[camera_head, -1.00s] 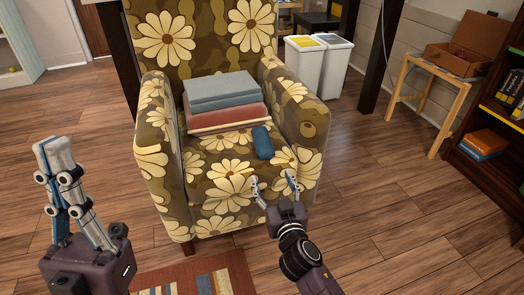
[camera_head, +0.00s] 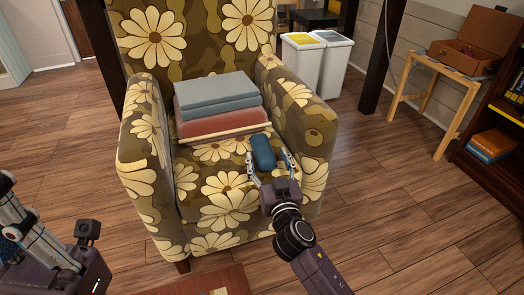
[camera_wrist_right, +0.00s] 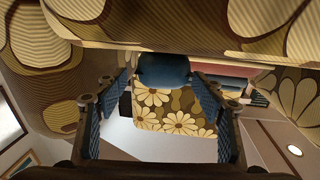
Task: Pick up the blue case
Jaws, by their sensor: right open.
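The blue case (camera_head: 263,152) is a small rounded block lying on the seat of the flowered armchair (camera_head: 225,195), right of a stack of folded cloths or cushions. My right gripper (camera_head: 268,166) is open at the near end of the case, with one finger on each side of that end. In the right wrist view the case (camera_wrist_right: 163,70) shows between the two spread fingers (camera_wrist_right: 158,100), towards their tips. I cannot tell whether a finger touches it. My left gripper (camera_head: 22,232) is at the lower left, partly cut off by the picture edge.
The blue-grey and reddish stack (camera_head: 220,105) lies close left of the case. The chair's right armrest (camera_head: 300,125) rises close to the right gripper. White bins (camera_head: 315,62), a wooden side table (camera_head: 430,80) and a bookshelf (camera_head: 488,165) stand farther off.

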